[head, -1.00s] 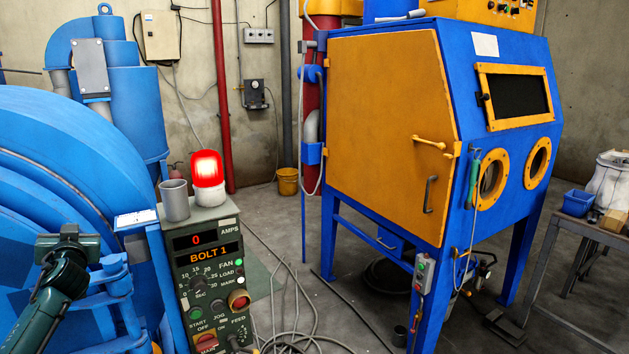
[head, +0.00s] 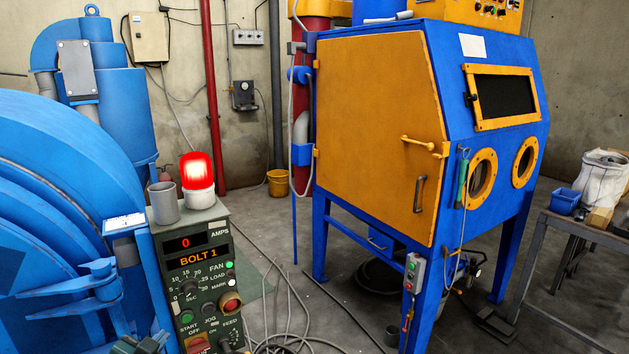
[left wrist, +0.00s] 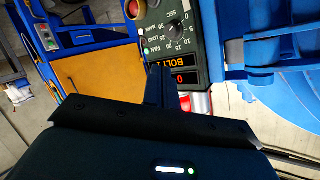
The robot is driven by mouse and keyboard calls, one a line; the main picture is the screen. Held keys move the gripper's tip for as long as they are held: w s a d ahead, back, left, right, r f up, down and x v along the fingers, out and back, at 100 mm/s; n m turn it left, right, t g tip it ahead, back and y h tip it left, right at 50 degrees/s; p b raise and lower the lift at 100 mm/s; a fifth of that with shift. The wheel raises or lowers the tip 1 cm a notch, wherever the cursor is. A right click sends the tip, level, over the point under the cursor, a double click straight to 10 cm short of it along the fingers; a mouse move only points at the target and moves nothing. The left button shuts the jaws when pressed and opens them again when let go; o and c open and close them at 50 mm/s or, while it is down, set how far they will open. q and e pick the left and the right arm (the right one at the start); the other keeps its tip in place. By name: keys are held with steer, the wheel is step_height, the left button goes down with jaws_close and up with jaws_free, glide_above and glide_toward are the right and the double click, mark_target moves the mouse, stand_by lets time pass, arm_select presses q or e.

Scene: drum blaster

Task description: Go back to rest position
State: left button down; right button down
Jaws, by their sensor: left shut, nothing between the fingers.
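My left gripper (head: 138,345) shows only as a small dark green piece at the bottom edge of the head view, left of the green control box (head: 206,290). In the left wrist view my left gripper's fingers (left wrist: 160,78) are together and hold nothing. In that view they lie in front of the control box (left wrist: 215,30), with its BOLT 1 display beside them; I cannot tell the distance. My right gripper is in neither view.
A lit red beacon (head: 197,170) and a grey cup (head: 163,203) stand on the control box. A large blue drum machine (head: 60,190) fills the left. A blue and orange blast cabinet (head: 375,130) stands at right. Cables (head: 285,330) lie on the floor.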

arm_select(q)
steer(key=s+d+f+n+g+h, duration=0.1)
steer(key=s+d+f, duration=0.2)
steer(key=s+d, duration=0.3)
steer(key=s+d+f+g+h, duration=0.1)
steer(key=s+d+f, duration=0.3)
steer(key=s, duration=0.7)
steer(key=s+d+f+n+g+h, duration=0.1)
steer(key=s+d+f, duration=0.3)
steer(key=s+d, duration=0.5)
steer(key=shift+s+n+g+h, duration=0.3)
steer(key=shift+g+h, duration=0.1)
